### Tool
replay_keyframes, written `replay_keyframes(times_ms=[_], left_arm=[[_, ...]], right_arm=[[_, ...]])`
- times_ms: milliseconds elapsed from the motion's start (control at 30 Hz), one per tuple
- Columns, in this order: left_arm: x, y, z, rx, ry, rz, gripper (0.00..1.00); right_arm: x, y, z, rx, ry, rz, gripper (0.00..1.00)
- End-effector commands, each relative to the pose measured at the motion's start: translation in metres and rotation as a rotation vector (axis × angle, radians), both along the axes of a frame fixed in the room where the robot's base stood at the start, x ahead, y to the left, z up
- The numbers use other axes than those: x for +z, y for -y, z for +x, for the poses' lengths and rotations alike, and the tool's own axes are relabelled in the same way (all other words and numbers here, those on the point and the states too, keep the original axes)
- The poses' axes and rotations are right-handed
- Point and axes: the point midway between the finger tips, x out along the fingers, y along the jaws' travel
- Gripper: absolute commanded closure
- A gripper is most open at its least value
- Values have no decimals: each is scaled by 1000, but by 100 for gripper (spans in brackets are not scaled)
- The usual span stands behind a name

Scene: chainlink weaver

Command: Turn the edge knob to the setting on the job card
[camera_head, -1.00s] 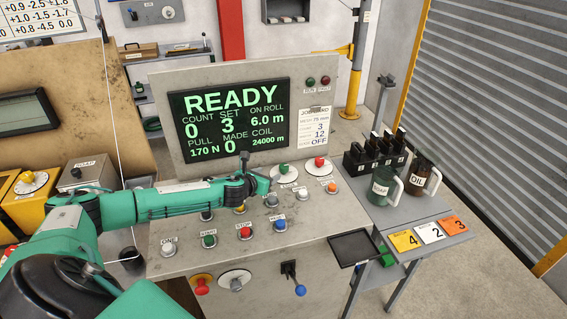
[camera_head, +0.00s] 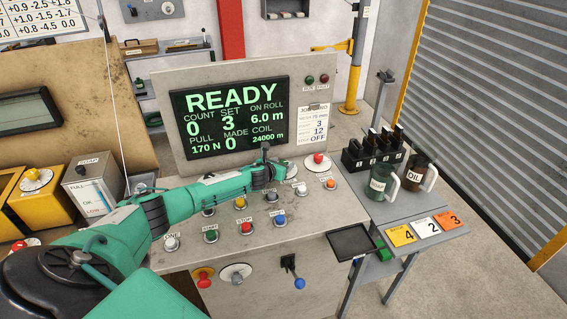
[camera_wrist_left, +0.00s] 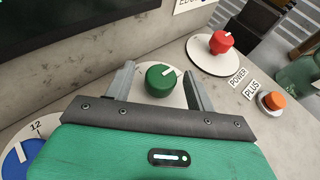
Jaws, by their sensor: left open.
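My left gripper (camera_head: 268,160) is open above the back of the grey console. In the left wrist view its fingers (camera_wrist_left: 160,56) stand on either side of a green knob (camera_wrist_left: 159,79) with a white pointer mark, on a white dial; contact cannot be told. A red knob (camera_wrist_left: 221,42) on another white dial stands to the right; it also shows in the head view (camera_head: 318,158). A partly cut-off label beginning "ED" (camera_wrist_left: 190,5) is behind, nearer the red knob. The job card (camera_head: 312,123) shows 75 mm, 3, 12 and OFF. My right gripper is not in view.
A blue knob (camera_wrist_left: 20,160) with a "12" beside its dial is at the wrist view's left. An orange button (camera_wrist_left: 273,100) is near POWER and PLUS labels. The screen (camera_head: 229,116) reads READY. SOAP (camera_head: 379,182) and OIL (camera_head: 415,172) jugs stand right of the console.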

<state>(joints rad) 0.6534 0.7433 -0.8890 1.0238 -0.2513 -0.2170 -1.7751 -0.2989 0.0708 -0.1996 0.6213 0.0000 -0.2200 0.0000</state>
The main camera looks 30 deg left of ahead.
Motion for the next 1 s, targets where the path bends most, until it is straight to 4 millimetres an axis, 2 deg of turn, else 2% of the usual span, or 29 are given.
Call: replay_keyframes(times_ms=[200, 567, 667, 800, 1000], left_arm=[[-5, 0, 12, -1, 0, -1, 45], [-6, 0, 14, -2, 0, -1, 45], [-6, 0, 14, -2, 0, -1, 60], [-6, 0, 14, -2, 0, -1, 88], [-6, 0, 14, 6, -1, -1, 89]], right_arm=[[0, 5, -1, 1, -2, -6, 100], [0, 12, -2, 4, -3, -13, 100], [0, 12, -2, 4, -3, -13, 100], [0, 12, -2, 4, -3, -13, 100], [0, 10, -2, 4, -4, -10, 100]])
